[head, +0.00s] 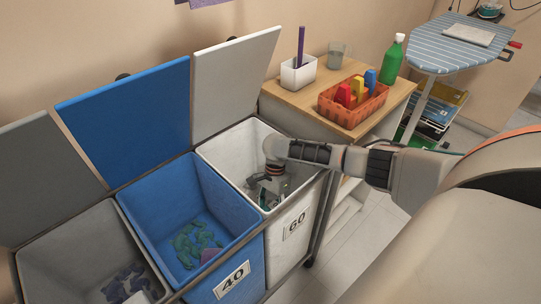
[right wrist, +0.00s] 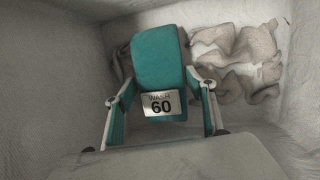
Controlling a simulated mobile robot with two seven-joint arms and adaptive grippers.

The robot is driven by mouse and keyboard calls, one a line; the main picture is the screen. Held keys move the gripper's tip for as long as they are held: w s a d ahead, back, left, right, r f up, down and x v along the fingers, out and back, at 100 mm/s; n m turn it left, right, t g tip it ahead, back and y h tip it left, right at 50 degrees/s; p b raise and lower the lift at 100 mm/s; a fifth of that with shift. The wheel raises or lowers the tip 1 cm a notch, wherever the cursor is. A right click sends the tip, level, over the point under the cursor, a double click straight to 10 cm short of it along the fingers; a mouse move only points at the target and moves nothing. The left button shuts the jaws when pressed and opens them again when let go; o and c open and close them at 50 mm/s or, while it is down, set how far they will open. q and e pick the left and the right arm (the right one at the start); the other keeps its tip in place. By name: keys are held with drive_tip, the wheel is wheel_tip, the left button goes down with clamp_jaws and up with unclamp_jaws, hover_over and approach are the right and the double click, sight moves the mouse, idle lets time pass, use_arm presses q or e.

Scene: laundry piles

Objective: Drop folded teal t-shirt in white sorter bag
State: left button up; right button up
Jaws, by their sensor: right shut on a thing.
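The white sorter bag (head: 287,252), marked 60, is open, with its white lid (head: 232,85) raised behind it. My right gripper (head: 266,190) reaches down into the bag's mouth. In the right wrist view my right gripper (right wrist: 158,84) is shut on the folded teal t-shirt (right wrist: 160,55), one finger on each side. A white tag (right wrist: 161,104) on the shirt reads WASH 60. The shirt is inside the bag's walls; in the head view it is mostly hidden by the gripper and the rim. My left gripper is not in view.
Crumpled whitish cloths (right wrist: 240,55) lie in the white bag. A blue bag (head: 165,205) marked 40 and a grey bag (head: 60,262) stand to its left, both holding clothes. A wooden cabinet (head: 285,97) with an orange basket (head: 352,103) stands at right.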

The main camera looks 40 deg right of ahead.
sight(269, 211)
drive_tip(key=o, duration=1.2)
drive_tip(key=shift+f, duration=0.1)
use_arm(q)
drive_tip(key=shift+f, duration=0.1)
use_arm(e)
drive_tip(key=p+v, duration=0.1)
drive_tip(key=v, duration=0.2)
drive_tip(key=p+v, duration=0.1)
drive_tip(key=v, duration=0.2)
drive_tip(key=shift+w+a, duration=0.15)
drive_tip(key=shift+a, duration=0.05)
use_arm(q)
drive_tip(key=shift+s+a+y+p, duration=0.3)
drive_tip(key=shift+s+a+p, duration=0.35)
drive_tip(key=shift+p, duration=0.55)
use_arm(e)
drive_tip(key=v, duration=0.7)
drive_tip(key=shift+s+d, duration=0.1)
drive_tip(key=shift+s, duration=0.1)
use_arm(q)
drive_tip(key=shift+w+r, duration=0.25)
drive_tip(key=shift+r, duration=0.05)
